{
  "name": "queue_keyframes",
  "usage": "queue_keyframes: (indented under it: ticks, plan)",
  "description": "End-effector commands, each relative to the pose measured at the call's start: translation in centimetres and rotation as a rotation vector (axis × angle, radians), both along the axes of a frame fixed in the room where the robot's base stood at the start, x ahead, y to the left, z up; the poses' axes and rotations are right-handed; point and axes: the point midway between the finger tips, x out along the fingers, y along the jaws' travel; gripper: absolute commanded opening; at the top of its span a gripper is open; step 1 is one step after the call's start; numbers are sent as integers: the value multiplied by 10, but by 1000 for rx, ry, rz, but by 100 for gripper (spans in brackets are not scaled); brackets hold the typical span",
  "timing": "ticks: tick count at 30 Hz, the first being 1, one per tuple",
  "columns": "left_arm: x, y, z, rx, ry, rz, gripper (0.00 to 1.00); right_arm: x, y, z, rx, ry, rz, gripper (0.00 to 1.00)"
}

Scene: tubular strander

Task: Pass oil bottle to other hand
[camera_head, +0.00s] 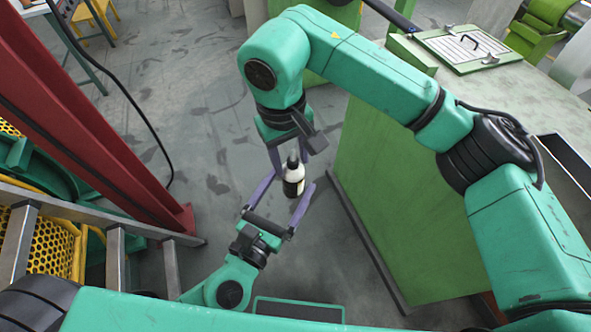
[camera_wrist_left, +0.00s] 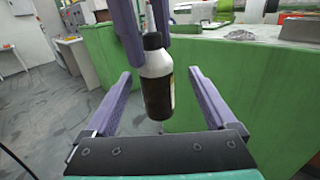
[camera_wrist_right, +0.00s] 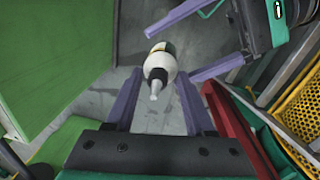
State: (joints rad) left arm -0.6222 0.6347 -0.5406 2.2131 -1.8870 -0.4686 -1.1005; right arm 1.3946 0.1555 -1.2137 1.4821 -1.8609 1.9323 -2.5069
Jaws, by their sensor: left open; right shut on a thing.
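The oil bottle (camera_head: 293,183), pale with a dark label and black cap, hangs upright in mid-air. My right gripper (camera_head: 291,155) reaches down from above and is shut on its top. My left gripper (camera_head: 290,182) comes from below, open, with one purple finger on each side of the bottle. In the left wrist view the bottle (camera_wrist_left: 157,85) is between the spread fingers, with gaps on both sides. In the right wrist view the bottle (camera_wrist_right: 160,68) points its nozzle toward the camera, and the left fingers lie beyond it.
A green cabinet (camera_head: 400,190) with a pale top stands close on the right. A red beam (camera_head: 90,120), a metal ladder-like frame (camera_head: 115,255) and yellow mesh (camera_head: 50,250) are on the left. Grey floor (camera_head: 190,90) is free behind the grippers.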

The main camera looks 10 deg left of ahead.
Motion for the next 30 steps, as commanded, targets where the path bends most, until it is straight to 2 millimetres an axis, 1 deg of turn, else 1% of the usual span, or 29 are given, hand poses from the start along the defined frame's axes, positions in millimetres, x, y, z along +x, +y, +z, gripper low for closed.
queue_keyframes:
  ticks: [1, 3, 7, 11, 17, 18, 20, 21, 23, 24, 25, 26, 27, 29, 30]
  plan:
    - [13, -3, 1, -5, -4, 7, 90, 0, 0, 0, 0, 0, 0, 0]
    - [28, -9, 1, -5, -4, 5, 90, 0, 0, 0, 0, 0, 0, 0]
    - [48, -17, 0, -3, 0, 4, 90, 0, 0, 0, 0, 0, 0, 0]
    - [57, -21, 0, -1, 1, 1, 90, 0, 0, 0, 0, 0, 0, 0]
    - [58, -21, -1, 1, 2, -1, 90, 0, 0, 0, 0, 0, 0, 0]
    - [57, -21, -1, 0, 2, 0, 86, 0, 0, 0, 0, 0, 0, 0]
    - [57, -21, -1, 0, 2, 0, 63, 0, 0, 0, 0, 0, 0, 0]
    - [57, -21, -1, 0, 2, 0, 48, 0, 0, 0, 1, -1, 0, 0]
    - [57, -21, -1, 0, 2, -1, 25, 0, 0, 0, 2, -1, 0, 0]
    - [57, -22, 0, 0, 2, -1, 10, 0, 1, 0, 3, -2, 0, 0]
    - [57, -22, 0, 0, 2, -2, 0, 0, 1, 0, 3, -1, 0, 0]
    - [57, -22, 0, 0, 2, -3, 0, 0, 1, 0, 4, -2, 0, 0]
    - [57, -22, 0, -1, 1, -4, 0, 0, 1, 0, 4, -2, 0, 62]
    - [56, -23, 0, -1, 1, -5, 0, 0, 1, 1, 4, -2, 0, 85]
    - [57, -22, 0, -1, 1, -4, 0, 0, 1, 0, 3, -1, 0, 89]
